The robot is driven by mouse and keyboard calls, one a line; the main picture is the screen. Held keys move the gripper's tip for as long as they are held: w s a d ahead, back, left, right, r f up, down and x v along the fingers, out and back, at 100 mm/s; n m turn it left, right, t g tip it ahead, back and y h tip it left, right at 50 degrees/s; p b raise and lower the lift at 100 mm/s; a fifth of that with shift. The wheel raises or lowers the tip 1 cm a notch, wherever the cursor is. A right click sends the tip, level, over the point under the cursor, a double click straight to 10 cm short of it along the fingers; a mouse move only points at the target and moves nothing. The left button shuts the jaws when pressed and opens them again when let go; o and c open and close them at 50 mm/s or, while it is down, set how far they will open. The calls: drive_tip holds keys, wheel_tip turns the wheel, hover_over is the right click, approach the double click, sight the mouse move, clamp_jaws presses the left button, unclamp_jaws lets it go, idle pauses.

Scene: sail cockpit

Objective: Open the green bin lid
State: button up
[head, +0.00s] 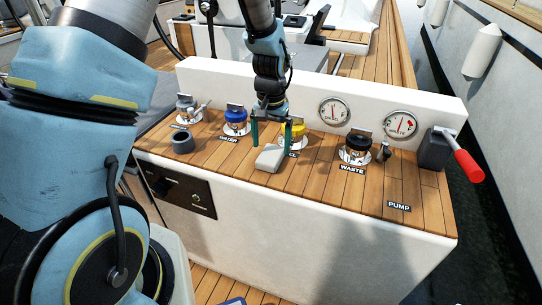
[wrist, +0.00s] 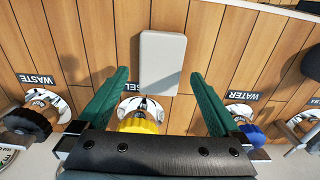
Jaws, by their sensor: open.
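I see no green bin or green lid in either view. My gripper (head: 271,140) is over the wooden-topped console in the head view, pointing down. Its two green fingers are spread apart and empty in the wrist view (wrist: 160,76). A light grey block (head: 269,158) lies on the planks close to the fingertips. In the wrist view the block (wrist: 163,62) shows beyond and between the fingers. The yellow cap (head: 294,129) stands beside the gripper, and its label is partly hidden.
A blue cap (head: 235,116) labelled WATER stands left, a black cap (head: 358,143) labelled WASTE right. A red-handled pump lever (head: 467,166) juts out at the right end. Two gauges (head: 334,111) are on the white back wall.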

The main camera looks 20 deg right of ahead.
sight(280, 157)
drive_tip(key=shift+f, duration=1.6)
drive_tip(key=c, duration=1.4)
wheel_tip(280, 157, up, 10)
drive_tip(key=s+d+p, duration=0.1)
drive_tip(key=s+d, duration=0.1)
wheel_tip(280, 157, down, 10)
drive_tip(key=shift+r+p, duration=0.15)
drive_tip(key=shift+p, duration=0.9)
